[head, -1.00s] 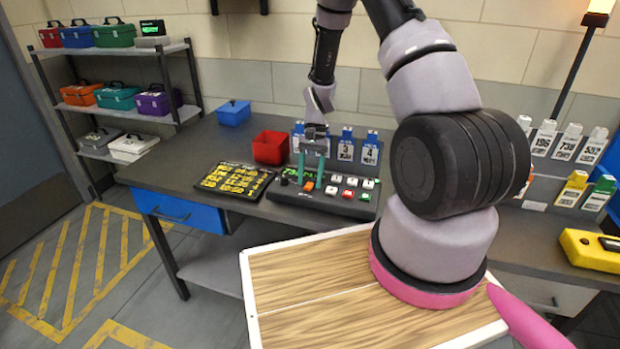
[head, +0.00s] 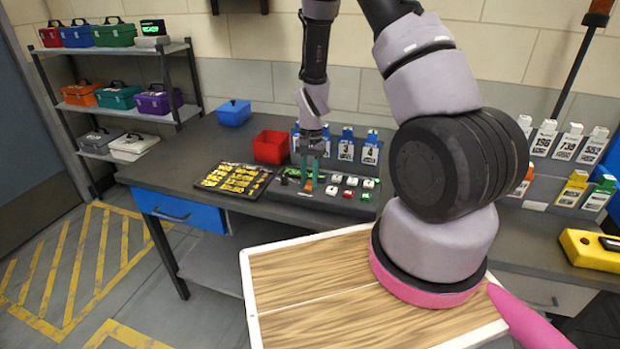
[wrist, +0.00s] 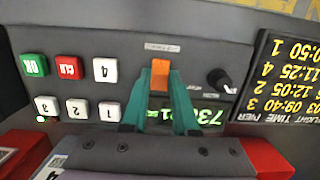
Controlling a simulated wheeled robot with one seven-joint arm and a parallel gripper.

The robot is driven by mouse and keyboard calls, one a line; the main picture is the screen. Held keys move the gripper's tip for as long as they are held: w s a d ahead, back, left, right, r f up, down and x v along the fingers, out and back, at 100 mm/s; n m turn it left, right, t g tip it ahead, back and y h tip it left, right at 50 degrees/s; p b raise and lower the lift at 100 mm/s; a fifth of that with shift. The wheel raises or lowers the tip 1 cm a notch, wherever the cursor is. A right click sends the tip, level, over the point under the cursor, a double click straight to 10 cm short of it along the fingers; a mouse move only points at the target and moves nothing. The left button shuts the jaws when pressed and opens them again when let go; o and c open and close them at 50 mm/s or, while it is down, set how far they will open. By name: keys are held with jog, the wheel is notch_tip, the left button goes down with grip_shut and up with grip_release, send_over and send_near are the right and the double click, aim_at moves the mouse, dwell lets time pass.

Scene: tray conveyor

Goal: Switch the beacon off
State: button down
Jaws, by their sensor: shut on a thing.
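The control panel (head: 335,197) lies on the table. My gripper (head: 308,188) reaches down over it with teal fingers. In the wrist view my gripper (wrist: 161,80) is shut on an orange switch (wrist: 160,75), with the fingertips on either side of it. The beacon (head: 597,18) is on a dark pole at the top right, partly cut off by the picture's edge. Its orange head looks dull and unlit. A green-lit display (wrist: 205,117) on the panel is partly hidden by the fingers.
A black knob (wrist: 219,81) sits beside the switch. White keys, a red key (wrist: 69,67) and a green key (wrist: 35,65) are on its other side. A dark timetable board (head: 233,179), a red bin (head: 271,147) and upright numbered cards (head: 346,146) stand close by.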

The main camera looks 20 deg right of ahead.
aim_at(310, 183)
jog(key=shift+s+t, duration=0.1)
jog(key=shift+t, duration=0.2)
jog(key=c, duration=0.7)
grip_release()
jog(key=shift+r, duration=0.15)
jog(key=r, duration=1)
jog(key=shift+w+d+r, duration=0.15)
jog(key=shift+w+r, duration=0.15)
